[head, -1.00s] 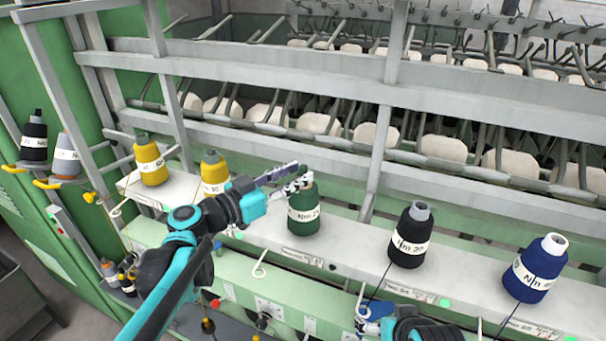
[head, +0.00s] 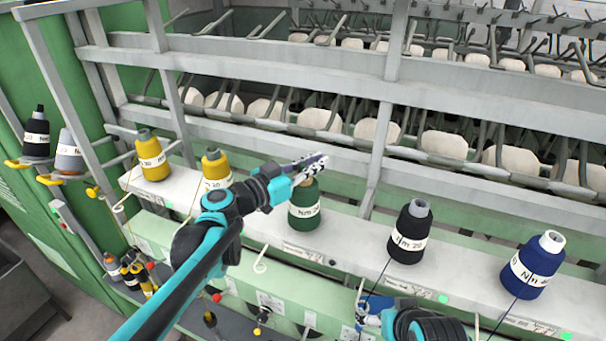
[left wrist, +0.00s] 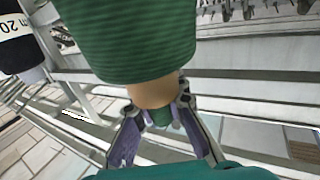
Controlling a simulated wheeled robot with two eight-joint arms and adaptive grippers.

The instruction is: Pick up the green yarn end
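The green yarn bobbin (head: 304,212) stands upright on the white rail, with a white label around it. No loose green yarn end can be made out. My left gripper (head: 313,166) is at the bobbin's top in the head view and covers part of its tip. In the left wrist view the green bobbin (left wrist: 125,40) hangs in from the top, with a tan neck and green tip. The left fingers (left wrist: 163,118) stand apart on either side of that tip; contact is unclear. My right gripper (head: 368,314) shows at the bottom edge, its fingers unclear.
A black bobbin (head: 411,234) and a blue bobbin (head: 533,267) stand to the right on the rail. Two yellow bobbins (head: 152,158) (head: 216,170) stand to the left. Dark yarn (head: 381,276) runs down from the black bobbin towards my right gripper. Grey frame bars (head: 380,135) rise behind.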

